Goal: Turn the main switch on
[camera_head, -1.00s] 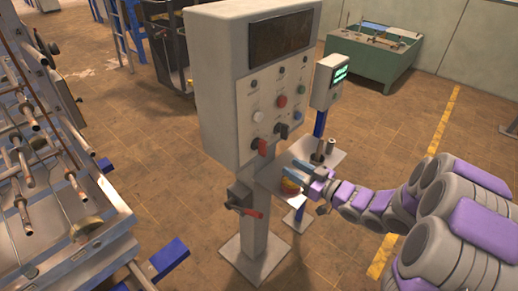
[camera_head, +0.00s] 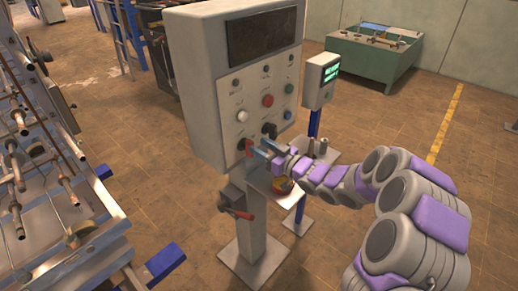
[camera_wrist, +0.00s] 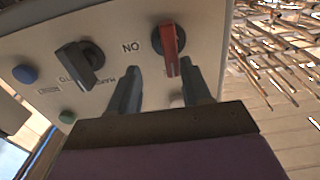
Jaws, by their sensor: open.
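The red rotary switch (camera_head: 248,148) sits at the lower left of the grey control panel's face (camera_head: 258,97). In the wrist view, the red switch (camera_wrist: 171,48) has a dark round base and a lengthwise handle, beside upside-down "ON" lettering. My gripper (camera_head: 263,152) is close to the panel's lower edge, at the red switch. In the wrist view, my gripper (camera_wrist: 160,72) is open, its fingers pointing at the panel. The red handle shows in the gap, nearer the right finger; I cannot tell whether they touch.
A black rotary switch (camera_wrist: 80,62) is beside the red one, with a blue button (camera_wrist: 25,74) beyond. Below the panel are a small shelf with a yellow-red object (camera_head: 283,185) and a red lever (camera_head: 237,213) on the post. A metal rack (camera_head: 60,200) stands left.

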